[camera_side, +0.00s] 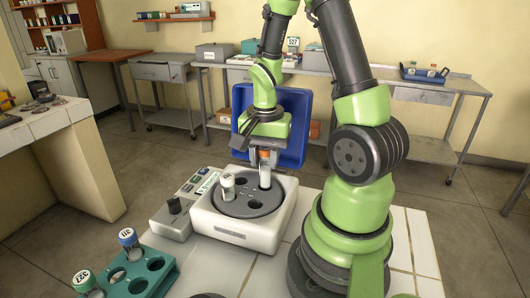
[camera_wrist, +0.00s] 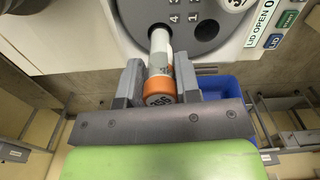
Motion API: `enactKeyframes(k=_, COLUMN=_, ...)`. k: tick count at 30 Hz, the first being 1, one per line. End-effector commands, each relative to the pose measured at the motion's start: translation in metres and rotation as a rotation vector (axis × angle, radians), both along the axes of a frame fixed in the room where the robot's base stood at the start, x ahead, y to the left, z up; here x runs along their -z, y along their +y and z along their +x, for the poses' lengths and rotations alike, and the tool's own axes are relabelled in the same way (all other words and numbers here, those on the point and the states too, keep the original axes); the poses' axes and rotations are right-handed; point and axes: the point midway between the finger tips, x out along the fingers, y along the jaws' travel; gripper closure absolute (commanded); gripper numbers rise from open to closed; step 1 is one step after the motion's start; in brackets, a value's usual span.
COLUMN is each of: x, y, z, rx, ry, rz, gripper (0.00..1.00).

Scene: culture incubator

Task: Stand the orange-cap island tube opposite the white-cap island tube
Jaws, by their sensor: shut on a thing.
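My gripper (camera_side: 265,154) is shut on the orange-cap tube (camera_side: 265,178), held upright over the right side of the grey rotor (camera_side: 246,207). In the wrist view, my gripper (camera_wrist: 160,88) has a jaw on each side of the tube near its orange cap (camera_wrist: 160,98); the pale tube body (camera_wrist: 160,44) points at the rotor. The tube's lower end is at or in a rotor hole; how deep I cannot tell. The white-cap tube (camera_side: 227,185) stands in the rotor's left side. Its labelled cap (camera_wrist: 238,4) is cut off at the wrist view's top edge.
The rotor sits in a white machine (camera_side: 235,228) with a side panel and knob (camera_side: 174,205). A teal rack (camera_side: 152,276) with blue-cap (camera_side: 128,238) and green-cap (camera_side: 83,280) tubes stands front left.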

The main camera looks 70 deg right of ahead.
Motion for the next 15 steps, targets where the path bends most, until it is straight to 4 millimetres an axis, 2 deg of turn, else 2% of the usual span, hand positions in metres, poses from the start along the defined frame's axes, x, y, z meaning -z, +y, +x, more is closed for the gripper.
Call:
enactKeyframes(k=6, x=0.0072, y=0.0002, z=-0.0003, rx=0.001, ry=0.001, rz=0.001, gripper=0.92)
enactKeyframes(k=15, x=0.0077, y=0.0001, z=-0.0002, rx=0.001, ry=0.0, rz=0.0, gripper=0.92)
